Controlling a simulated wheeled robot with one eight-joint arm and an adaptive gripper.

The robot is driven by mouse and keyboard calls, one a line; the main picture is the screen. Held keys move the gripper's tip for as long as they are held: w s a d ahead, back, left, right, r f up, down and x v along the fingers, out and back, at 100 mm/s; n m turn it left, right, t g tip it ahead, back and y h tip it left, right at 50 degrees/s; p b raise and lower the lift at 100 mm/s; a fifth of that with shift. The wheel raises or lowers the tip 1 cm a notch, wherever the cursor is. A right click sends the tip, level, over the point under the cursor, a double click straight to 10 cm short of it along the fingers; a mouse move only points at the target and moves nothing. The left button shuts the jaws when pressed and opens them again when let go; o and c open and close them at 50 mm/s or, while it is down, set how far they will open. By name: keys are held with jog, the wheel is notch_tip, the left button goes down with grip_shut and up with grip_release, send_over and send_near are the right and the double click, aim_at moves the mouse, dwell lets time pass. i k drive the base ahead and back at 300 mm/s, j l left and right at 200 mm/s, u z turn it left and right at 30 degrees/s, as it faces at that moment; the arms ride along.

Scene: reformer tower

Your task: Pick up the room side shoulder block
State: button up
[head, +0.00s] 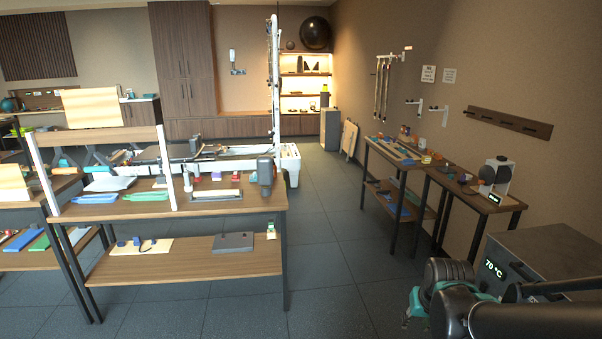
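The reformer (240,165) stands behind the near left table, with its white tower (275,80) rising at one end. Small dark parts (195,147) show on the reformer near its middle. They are too small and too far off for me to tell which is the room side shoulder block. My arm (530,318) is folded at the bottom right. Teal and black parts (416,302) at its end may be my gripper, well apart from the reformer. Whether its fingers are open or shut does not show.
The near left two-tier table (240,262) holds coloured pads and a dark upright object (265,172), and partly hides the reformer. A grey cabinet (545,255) reading 70 °C stands close at right. Narrow tables (395,160) line the right wall. The middle floor (335,225) is clear.

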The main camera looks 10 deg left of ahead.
aim_at(194, 147)
jog(key=i+l+u, duration=0.15)
jog(key=i, duration=1.55)
jog(key=i+l+u, duration=0.25)
jog(key=i, duration=1.7)
jog(key=i+u, duration=0.1)
jog(key=i, duration=1.8)
jog(key=i+u, duration=0.7)
jog(key=i+l+u, duration=0.15)
jog(key=i+u, duration=0.2)
jog(key=i+j+u, duration=0.1)
jog(key=i+u, duration=0.15)
jog(key=u, duration=0.15)
jog(key=i+u, duration=0.5)
jog(key=u, duration=0.25)
jog(key=i, duration=0.75)
jog(key=i+z, duration=0.35)
jog(key=i, duration=0.15)
jog(key=i+z, duration=0.3)
jog(key=i, duration=0.25)
jog(key=i+j+z, duration=0.35)
jog(key=i+l, duration=0.1)
jog(key=i, duration=0.05)
